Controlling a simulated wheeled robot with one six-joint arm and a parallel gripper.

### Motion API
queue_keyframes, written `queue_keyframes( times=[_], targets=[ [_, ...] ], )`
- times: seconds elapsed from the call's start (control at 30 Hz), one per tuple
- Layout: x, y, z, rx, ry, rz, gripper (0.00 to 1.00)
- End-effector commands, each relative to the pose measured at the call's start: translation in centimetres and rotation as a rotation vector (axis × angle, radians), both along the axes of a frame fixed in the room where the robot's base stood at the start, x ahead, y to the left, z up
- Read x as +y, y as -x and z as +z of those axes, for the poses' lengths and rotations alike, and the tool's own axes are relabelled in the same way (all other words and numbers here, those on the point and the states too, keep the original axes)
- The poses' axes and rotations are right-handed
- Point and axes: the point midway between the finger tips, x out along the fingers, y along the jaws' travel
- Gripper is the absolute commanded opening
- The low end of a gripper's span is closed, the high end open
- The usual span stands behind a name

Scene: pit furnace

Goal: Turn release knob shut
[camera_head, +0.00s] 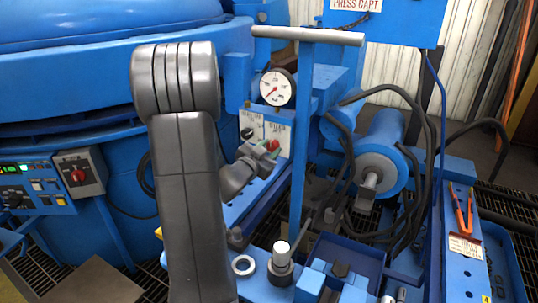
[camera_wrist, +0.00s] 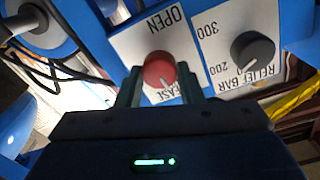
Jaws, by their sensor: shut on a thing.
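The red release knob (camera_wrist: 160,70) sits on a white label plate marked OPEN in the wrist view, where the lettering appears upside down. My gripper (camera_wrist: 161,90) is shut on the red knob, with one finger on each side of it. In the head view the red knob (camera_head: 273,145) shows at the right of my gripper (camera_head: 268,150), on the blue press cart below the pressure gauge (camera_head: 277,87).
A black relief knob (camera_wrist: 252,50) sits close beside the red one; it also shows in the head view (camera_head: 247,133). Black hoses (camera_head: 423,130) loop around the blue cylinder (camera_head: 384,150) at the right. A grey-topped post (camera_head: 282,255) stands in front. A yellow hose (camera_wrist: 296,97) lies near the plate.

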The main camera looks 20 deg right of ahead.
Motion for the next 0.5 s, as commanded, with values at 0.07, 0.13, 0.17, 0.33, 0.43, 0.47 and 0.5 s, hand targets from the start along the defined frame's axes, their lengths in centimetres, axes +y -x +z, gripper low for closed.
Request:
queue_keyframes(
  times=[0.07, 0.13, 0.17, 0.33, 0.43, 0.47, 0.5],
  targets=[
    [-0.05, 0.04, -0.31, -0.046, -0.037, -0.002, 0.11],
    [-0.06, 0.06, -0.23, -0.072, -0.062, -0.001, 0.11],
    [-0.06, 0.05, -0.19, -0.079, -0.069, -0.001, 0.11],
    [-0.04, 0.06, -0.01, -0.09, -0.082, -0.001, 0.11],
    [-0.04, 0.06, -0.01, -0.09, -0.082, -0.001, 0.11],
    [-0.04, 0.06, -0.01, -0.09, -0.081, -0.001, 0.11],
    [-0.03, 0.06, 0.0, -0.09, -0.081, -0.001, 0.11]
  ],
)
